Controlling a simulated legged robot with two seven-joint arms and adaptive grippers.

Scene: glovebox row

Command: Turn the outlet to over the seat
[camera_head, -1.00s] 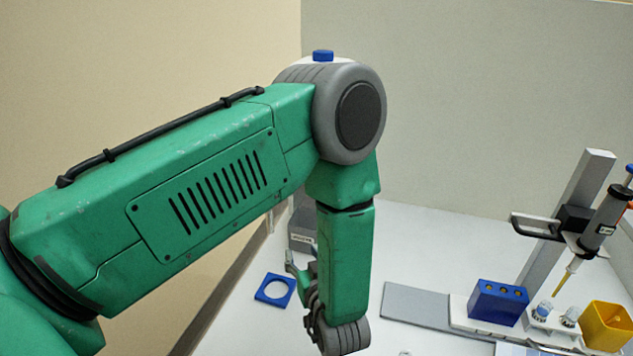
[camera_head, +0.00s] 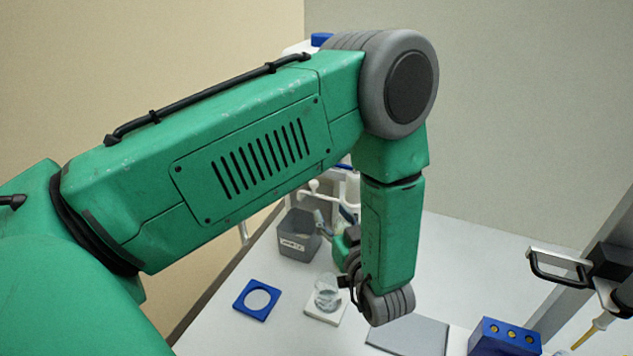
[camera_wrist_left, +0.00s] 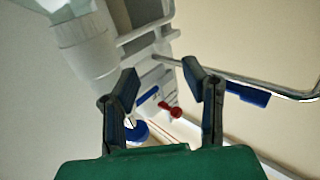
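My left gripper (camera_wrist_left: 162,82) is open in the left wrist view, with nothing between its fingertips. A thin bent metal tube (camera_wrist_left: 292,95), which looks like the outlet, runs to the right behind the right-hand finger; a blue sleeve or tab (camera_wrist_left: 247,93) shows beside that finger. In the head view my left gripper (camera_head: 337,232) is partly hidden by my forearm, near a white apparatus (camera_head: 318,188). A clear glass vessel (camera_head: 327,290) stands on a white square base (camera_head: 322,314), possibly the seat. My right gripper is out of view.
A grey bin (camera_head: 297,240) stands behind a blue square plate with a round hole (camera_head: 240,307). A grey board (camera_head: 412,337), blue block (camera_head: 500,345) and pipette stand (camera_head: 612,262) are at right. A red knob (camera_wrist_left: 174,112) shows beyond the fingers.

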